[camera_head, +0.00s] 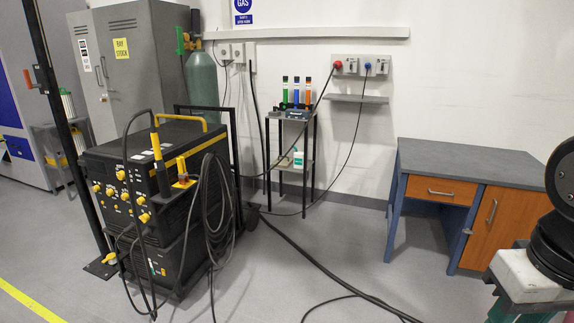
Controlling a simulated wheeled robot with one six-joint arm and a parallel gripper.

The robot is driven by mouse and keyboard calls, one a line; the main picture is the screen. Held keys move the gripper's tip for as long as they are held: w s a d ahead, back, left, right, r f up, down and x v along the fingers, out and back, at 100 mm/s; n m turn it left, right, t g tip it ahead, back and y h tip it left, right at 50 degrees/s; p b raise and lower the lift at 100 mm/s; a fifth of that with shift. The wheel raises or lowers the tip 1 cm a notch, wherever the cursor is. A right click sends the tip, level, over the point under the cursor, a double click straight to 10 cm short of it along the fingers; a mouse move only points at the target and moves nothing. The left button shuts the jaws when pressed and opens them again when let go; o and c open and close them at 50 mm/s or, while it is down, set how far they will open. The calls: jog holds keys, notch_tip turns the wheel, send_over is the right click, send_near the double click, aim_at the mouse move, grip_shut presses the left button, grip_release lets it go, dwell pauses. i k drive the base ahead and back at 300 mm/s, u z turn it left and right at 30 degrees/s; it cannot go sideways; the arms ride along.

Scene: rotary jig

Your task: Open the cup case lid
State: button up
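I cannot make out a cup case or its lid anywhere in the head view. My gripper is not in view. A rounded black piece (555,245) stands at the right edge, cut off by the frame, and I cannot tell whether it is part of my arm. It rests on or just above a pale block (520,278).
A black welding machine (115,165) with looped cables stands at left. Dark cables (325,262) cross the floor. A small rack (291,115) stands by the wall. A desk (480,160) with wooden drawer and door is at right. Grey floor between them is mostly open.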

aim_at(305, 113)
jog(key=u, duration=0.5)
jog(key=i, duration=2.3)
jog(key=z, duration=0.2)
jog(key=i, duration=2.1)
jog(key=z, duration=0.8)
jog(key=i, duration=0.4)
